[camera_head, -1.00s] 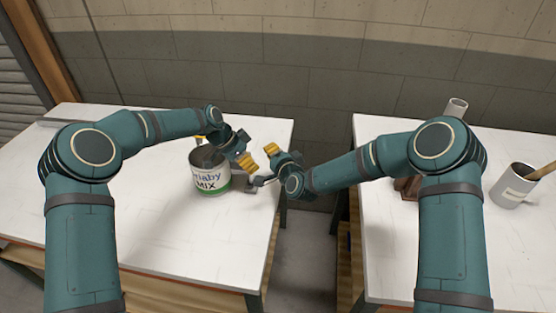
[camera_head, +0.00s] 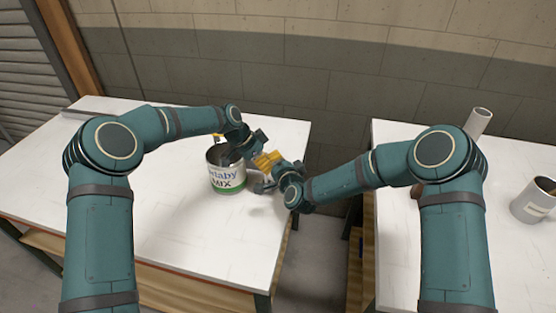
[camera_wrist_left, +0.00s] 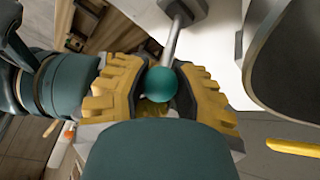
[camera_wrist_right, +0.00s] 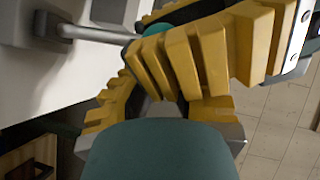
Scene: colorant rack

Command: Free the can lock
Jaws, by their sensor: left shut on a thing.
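The grey paint can (camera_head: 226,182), with a white and green label, stands upright on the left table. A metal lever (camera_wrist_left: 172,40) with a green ball knob (camera_wrist_left: 161,84) runs out from a grey block (camera_wrist_left: 184,9) beside the can. My left gripper (camera_head: 268,160) is shut around the knob; its yellow fingers lie on both sides of it. My right gripper (camera_wrist_right: 162,98) is open, close against the left one. In the right wrist view the left gripper's fingers (camera_wrist_right: 200,45) cover part of the knob and lever (camera_wrist_right: 90,34). The lock on the can is mostly hidden by the arms.
The left table (camera_head: 180,245) is bare in front of the can. A gap separates it from the right table (camera_head: 390,270), which holds a grey mug (camera_head: 535,202) and a grey tube (camera_head: 478,122). A block wall (camera_head: 350,85) stands behind.

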